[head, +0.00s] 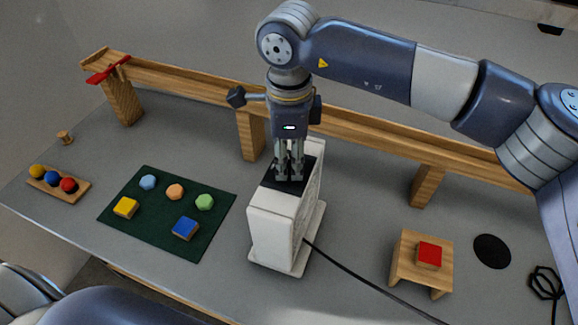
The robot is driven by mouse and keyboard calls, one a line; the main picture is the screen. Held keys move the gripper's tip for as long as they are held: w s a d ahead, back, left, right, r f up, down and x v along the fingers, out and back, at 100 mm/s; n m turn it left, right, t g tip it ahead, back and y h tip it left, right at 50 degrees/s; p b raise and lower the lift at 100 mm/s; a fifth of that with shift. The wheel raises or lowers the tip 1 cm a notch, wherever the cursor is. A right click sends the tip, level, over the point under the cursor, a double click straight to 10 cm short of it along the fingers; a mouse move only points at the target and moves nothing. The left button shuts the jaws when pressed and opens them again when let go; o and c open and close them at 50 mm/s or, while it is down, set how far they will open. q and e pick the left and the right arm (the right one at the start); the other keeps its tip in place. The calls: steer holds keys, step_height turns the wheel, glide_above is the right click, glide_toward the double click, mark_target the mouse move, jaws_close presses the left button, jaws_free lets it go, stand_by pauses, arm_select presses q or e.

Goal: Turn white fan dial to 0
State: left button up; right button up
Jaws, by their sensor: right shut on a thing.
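The white fan (275,232) stands upright on the grey table, on a flat white base, with a black panel on its top. My right gripper (289,177) points down from above, with its fingertips at that black top panel. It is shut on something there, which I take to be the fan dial. The dial itself and its markings are hidden by the fingers. My left gripper is not in view; only part of my left arm shows at the lower left.
A wooden rail (375,133) on posts runs behind the fan. A dark green mat (155,225) with several coloured blocks lies to the left, beside a wooden tray (76,195) of balls. A small wooden stand (408,265) with a red block is at right. A black cable (365,278) crosses the table.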

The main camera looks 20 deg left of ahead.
steer(key=n+b, duration=0.2)
steer(key=n, duration=0.1)
steer(key=shift+f, duration=0.1)
steer(key=n+b, duration=0.1)
steer(key=n, duration=0.1)
steer(key=shift+n, duration=0.3)
steer(key=n, duration=0.2)
steer(key=shift+d+n+b, duration=0.1)
steer(key=shift+n+b, duration=0.2)
steer(key=shift+b, duration=0.1)
steer(key=shift+w+r+n+g+y, duration=0.1)
steer(key=shift+n+g+y, duration=0.05)
steer(key=shift+n, duration=0.65)
steer(key=shift+r+n+g+y, duration=0.1)
steer(key=shift+n+g+y, duration=0.05)
steer(key=shift+n, duration=0.95)
steer(key=o, duration=1.1)
steer(key=shift+c, duration=0.2)
